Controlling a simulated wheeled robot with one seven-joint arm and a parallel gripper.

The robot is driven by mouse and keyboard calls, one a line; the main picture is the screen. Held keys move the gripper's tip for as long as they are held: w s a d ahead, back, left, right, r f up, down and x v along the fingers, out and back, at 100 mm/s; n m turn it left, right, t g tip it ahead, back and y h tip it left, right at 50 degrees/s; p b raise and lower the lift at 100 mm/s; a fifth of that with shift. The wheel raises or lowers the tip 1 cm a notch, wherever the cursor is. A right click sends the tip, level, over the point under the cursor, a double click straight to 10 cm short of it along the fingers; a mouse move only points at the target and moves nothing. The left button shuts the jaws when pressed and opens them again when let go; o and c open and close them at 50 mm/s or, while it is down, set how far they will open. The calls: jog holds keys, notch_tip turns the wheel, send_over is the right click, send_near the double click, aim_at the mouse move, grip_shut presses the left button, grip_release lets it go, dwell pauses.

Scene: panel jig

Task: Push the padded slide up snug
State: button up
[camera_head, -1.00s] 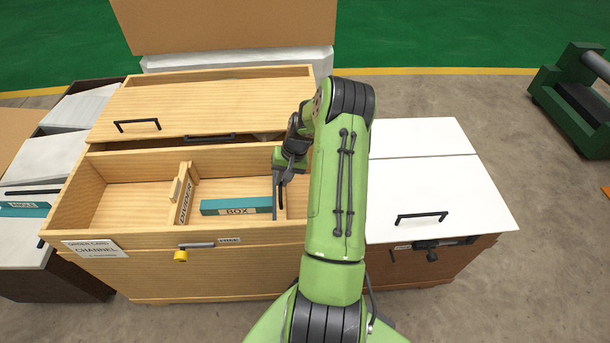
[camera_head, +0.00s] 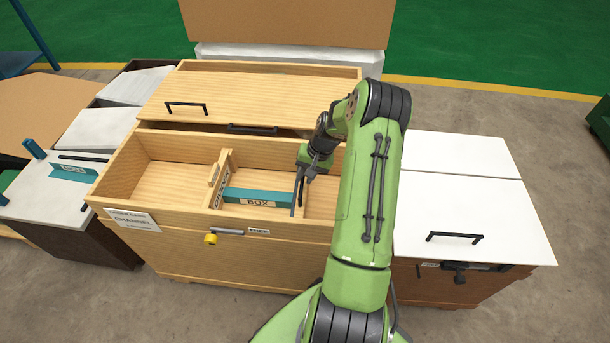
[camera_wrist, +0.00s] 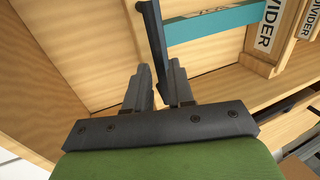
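The teal box (camera_head: 250,197) lies in the middle compartment of the open wooden drawer (camera_head: 165,245). Its left end is at or very near the labelled divider (camera_head: 221,182). A dark upright bar (camera_head: 295,198), which looks like the padded slide, stands against or very close to the box's right end. In the wrist view the bar (camera_wrist: 153,35) meets the end of the teal box (camera_wrist: 215,22). My gripper (camera_head: 308,172) is above the bar. In the wrist view its two fingers (camera_wrist: 160,85) stand either side of the bar; how tightly they hold it is unclear.
A yellow-tipped knob (camera_head: 211,239) sits on the drawer's front. A white-topped cabinet (camera_head: 470,205) stands at the right. A side stand (camera_head: 60,190) with another teal piece is at the left. The drawer's left compartment (camera_head: 165,180) is empty.

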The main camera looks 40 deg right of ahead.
jog(key=p+v, duration=0.4)
jog(key=v, duration=1.1)
jog(key=shift+s, duration=0.1)
